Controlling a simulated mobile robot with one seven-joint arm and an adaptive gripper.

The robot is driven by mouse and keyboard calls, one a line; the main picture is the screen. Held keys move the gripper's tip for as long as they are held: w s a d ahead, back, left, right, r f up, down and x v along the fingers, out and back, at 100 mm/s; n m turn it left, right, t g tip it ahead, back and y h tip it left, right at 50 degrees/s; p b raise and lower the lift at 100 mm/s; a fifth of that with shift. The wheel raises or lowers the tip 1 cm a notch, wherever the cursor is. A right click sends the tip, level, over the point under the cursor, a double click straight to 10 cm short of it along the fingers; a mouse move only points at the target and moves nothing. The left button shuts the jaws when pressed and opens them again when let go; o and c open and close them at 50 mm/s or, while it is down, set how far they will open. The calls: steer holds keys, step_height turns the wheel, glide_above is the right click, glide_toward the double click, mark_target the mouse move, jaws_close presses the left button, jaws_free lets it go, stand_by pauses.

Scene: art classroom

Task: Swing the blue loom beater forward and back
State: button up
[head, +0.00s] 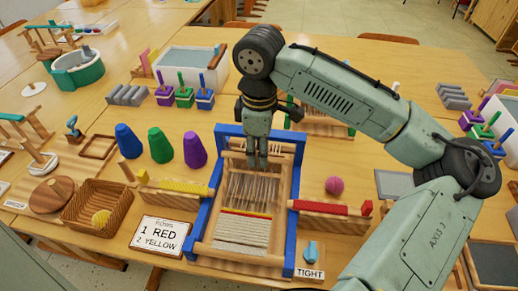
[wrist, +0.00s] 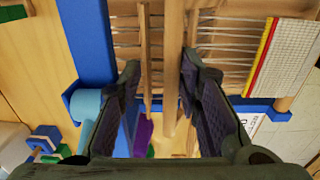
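The loom stands on the table in the middle of the head view, with a wooden frame (head: 230,255) and pale warp threads (head: 250,190). Blue parts flank it: a blue far bar (head: 228,130), a left side (head: 208,205) and a right side (head: 292,255). Which of these is the beater I cannot tell. My gripper (head: 257,165) points down over the loom's far part, just nearer than the far bar. In the wrist view my gripper (wrist: 160,68) is open, with a wooden bar (wrist: 173,50) between its fingers. The blue far bar (wrist: 88,45) lies to their left. Contact is unclear.
Blue, green and purple cones (head: 160,145) stand left of the loom. A yellow shuttle (head: 183,187) and a red shuttle (head: 318,207) lie beside it.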

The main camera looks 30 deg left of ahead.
steer(key=shift+o, duration=0.3)
step_height(320, 180, up, 12)
steer(key=shift+s, duration=0.15)
steer(key=shift+d, duration=0.1)
stand_by(0.5)
